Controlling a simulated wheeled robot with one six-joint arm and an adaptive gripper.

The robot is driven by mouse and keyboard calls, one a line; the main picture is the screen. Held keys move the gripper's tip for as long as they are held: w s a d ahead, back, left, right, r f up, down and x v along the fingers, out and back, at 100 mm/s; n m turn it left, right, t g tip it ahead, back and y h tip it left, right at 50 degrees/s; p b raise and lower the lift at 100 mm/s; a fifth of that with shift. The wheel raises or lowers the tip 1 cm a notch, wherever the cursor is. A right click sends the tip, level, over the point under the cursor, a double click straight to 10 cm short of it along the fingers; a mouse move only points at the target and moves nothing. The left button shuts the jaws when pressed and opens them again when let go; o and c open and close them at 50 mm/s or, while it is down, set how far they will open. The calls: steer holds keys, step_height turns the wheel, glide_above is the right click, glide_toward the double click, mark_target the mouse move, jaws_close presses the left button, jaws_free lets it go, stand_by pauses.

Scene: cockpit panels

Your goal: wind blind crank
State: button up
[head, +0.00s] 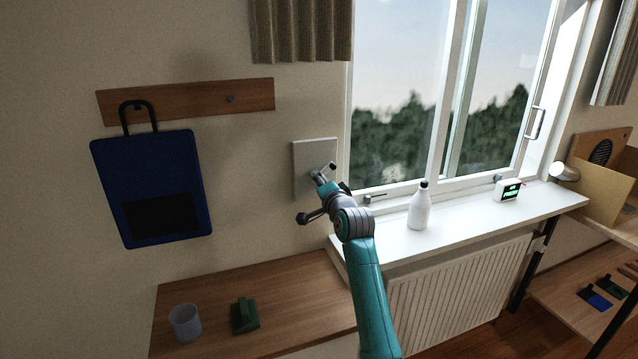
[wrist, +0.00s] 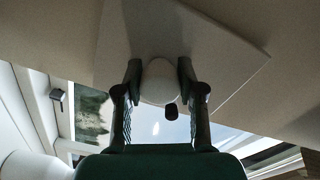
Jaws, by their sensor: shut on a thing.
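The crank's square pale wall plate (head: 303,165) is on the wall just left of the window. My gripper (head: 322,179) is in front of the plate, at the crank. In the wrist view, my gripper's two fingers (wrist: 160,88) stand on either side of a pale rounded crank part (wrist: 160,78) and are shut on it. A small dark piece (wrist: 171,112) shows just below this part. The rest of the crank is mostly hidden behind my gripper in the head view. A beige pleated blind (head: 300,30) hangs at the top, left of the glass.
A white bottle (head: 420,206) and a small green-lit clock (head: 508,190) stand on the white windowsill (head: 460,225). A blue bag (head: 150,185) hangs from a wooden rail (head: 185,100). A cup (head: 185,322) and a green object (head: 245,316) are on the wooden desk (head: 290,300).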

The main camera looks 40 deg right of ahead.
steer(key=shift+f, duration=0.1)
steer(key=o, duration=1.1)
steer(key=shift+o, duration=0.2)
steer(key=shift+s, duration=0.1)
steer(key=v, duration=1.2)
